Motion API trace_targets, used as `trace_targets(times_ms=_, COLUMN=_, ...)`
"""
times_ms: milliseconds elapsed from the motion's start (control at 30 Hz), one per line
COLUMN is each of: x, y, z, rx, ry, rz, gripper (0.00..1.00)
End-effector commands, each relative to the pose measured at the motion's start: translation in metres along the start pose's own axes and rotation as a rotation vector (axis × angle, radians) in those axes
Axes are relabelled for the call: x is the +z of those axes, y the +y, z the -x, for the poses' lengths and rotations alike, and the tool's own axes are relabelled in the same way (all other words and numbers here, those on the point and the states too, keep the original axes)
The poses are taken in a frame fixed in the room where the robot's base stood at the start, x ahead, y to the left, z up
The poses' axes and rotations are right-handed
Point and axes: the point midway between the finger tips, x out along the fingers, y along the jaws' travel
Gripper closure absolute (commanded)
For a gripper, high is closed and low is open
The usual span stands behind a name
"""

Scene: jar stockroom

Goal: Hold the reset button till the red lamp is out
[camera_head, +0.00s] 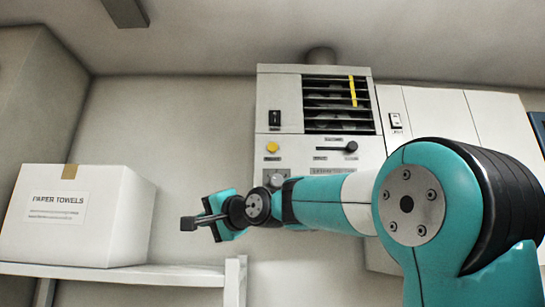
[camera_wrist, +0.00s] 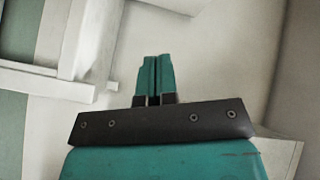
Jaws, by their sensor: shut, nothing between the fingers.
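A pale wall unit (camera_head: 318,140) stands mid-picture in the head view. On its front are a round yellow button (camera_head: 272,147), a black rocker switch (camera_head: 274,118) and a round grey knob (camera_head: 277,180). The labels are too small to read, so I cannot tell which is the reset button. No lit red lamp shows; my arm covers the unit's lower front. My gripper (camera_wrist: 153,75) is shut and empty in the wrist view. In the head view my wrist end is left of and below the unit's controls, apart from the yellow button.
A white paper towels box (camera_head: 75,216) sits on a white shelf (camera_head: 120,274) at the left, close to my wrist end. The unit also has a slider (camera_head: 350,147) and a slatted opening (camera_head: 335,105). Pale cabinets (camera_head: 440,115) stand to its right.

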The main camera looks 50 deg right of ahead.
Motion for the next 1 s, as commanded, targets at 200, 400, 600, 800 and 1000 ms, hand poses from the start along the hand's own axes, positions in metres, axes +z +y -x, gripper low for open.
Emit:
trace_targets(times_ms=200, x=-0.125, y=-0.079, z=0.041, rx=-0.234, ry=0.273, rz=-0.157, gripper=1.00)
trace_targets(times_ms=400, x=-0.188, y=-0.130, z=0.084, rx=-0.421, ry=0.392, rz=-0.230, gripper=1.00)
trace_targets(times_ms=600, x=-0.206, y=-0.150, z=0.103, rx=-0.500, ry=0.423, rz=-0.252, gripper=1.00)
trace_targets(times_ms=800, x=-0.206, y=-0.151, z=0.104, rx=-0.505, ry=0.423, rz=-0.254, gripper=1.00)
trace_targets(times_ms=1000, x=-0.208, y=-0.150, z=0.102, rx=-0.503, ry=0.423, rz=-0.254, gripper=1.00)
